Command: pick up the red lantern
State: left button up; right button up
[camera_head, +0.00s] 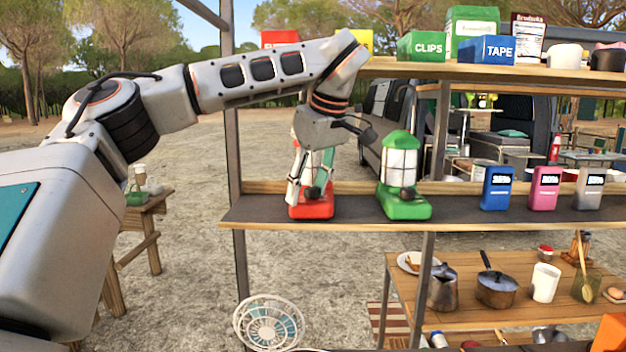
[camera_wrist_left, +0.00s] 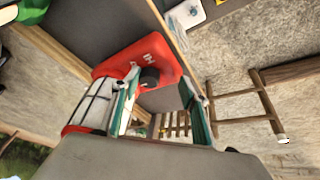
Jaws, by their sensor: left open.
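The red lantern (camera_head: 312,208) stands upright on the dark middle shelf, near its left end. My left gripper (camera_head: 307,188) comes down over it from above, its fingers apart, and hides much of the lantern's upper part. In the left wrist view the lantern's red base (camera_wrist_left: 158,52) and its pale caged body lie beyond and left of the open fingers of my left gripper (camera_wrist_left: 162,84). One finger overlaps the lantern there, and I cannot tell whether the fingers touch it. My right gripper is not in view.
A green lantern (camera_head: 403,180) stands close to the right. Blue (camera_head: 497,188), pink (camera_head: 544,188) and grey (camera_head: 589,188) devices stand further right. The upper shelf (camera_head: 400,66) holds boxes. A fan (camera_head: 268,324) is below; a table (camera_head: 465,300) holds pots.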

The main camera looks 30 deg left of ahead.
pick_arm(q)
jog(key=shift+f, duration=0.2)
grip_shut()
jog(key=shift+f, duration=0.1)
